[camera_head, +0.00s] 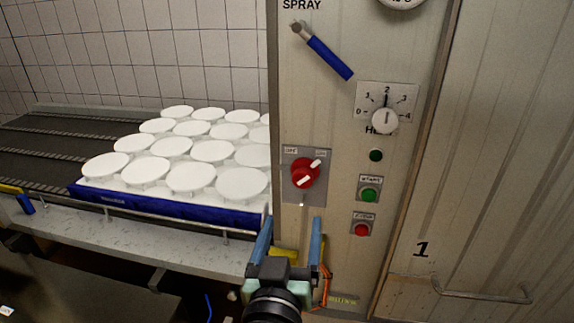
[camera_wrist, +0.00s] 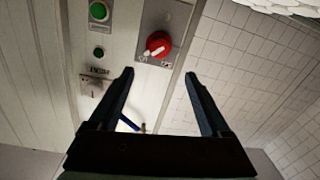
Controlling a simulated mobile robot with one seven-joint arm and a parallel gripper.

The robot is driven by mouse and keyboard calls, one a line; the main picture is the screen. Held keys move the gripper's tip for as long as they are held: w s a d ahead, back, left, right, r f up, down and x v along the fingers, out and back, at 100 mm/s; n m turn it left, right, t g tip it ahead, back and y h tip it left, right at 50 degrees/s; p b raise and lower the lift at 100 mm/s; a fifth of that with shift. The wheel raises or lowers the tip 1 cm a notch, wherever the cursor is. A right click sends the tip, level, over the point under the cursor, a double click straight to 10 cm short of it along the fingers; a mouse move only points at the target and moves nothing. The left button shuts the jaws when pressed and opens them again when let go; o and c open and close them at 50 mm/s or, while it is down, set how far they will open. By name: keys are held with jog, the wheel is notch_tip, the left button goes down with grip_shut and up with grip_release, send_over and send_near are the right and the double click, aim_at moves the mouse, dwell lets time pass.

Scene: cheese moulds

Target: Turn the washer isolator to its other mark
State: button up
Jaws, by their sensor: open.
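The washer isolator (camera_head: 305,175) is a red round knob with a white bar handle, set on a grey plate on the tall panel. Its handle slants up to the right, toward the right-hand of two small labels at the plate's top; the left one seems to read OFF. The isolator also shows in the wrist view (camera_wrist: 158,43), where the panel appears upside down. My gripper (camera_head: 291,222) is open and empty, with its blue fingers below the isolator and apart from it. In the wrist view my gripper (camera_wrist: 159,74) has the knob beyond the fingertips, roughly centred between them.
Above the isolator is a blue-handled spray lever (camera_head: 328,57). To its right are a numbered selector (camera_head: 385,121), a dark green lamp (camera_head: 376,155), a green button (camera_head: 369,195) and a red button (camera_head: 362,230). A blue tray (camera_head: 160,205) of white moulds stands left.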

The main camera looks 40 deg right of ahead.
aim_at(302, 181)
jog(key=p+x, duration=0.4)
jog(key=x, duration=0.8)
jog(key=shift+w+d, duration=0.1)
jog(key=shift+d, duration=0.1)
grip_shut()
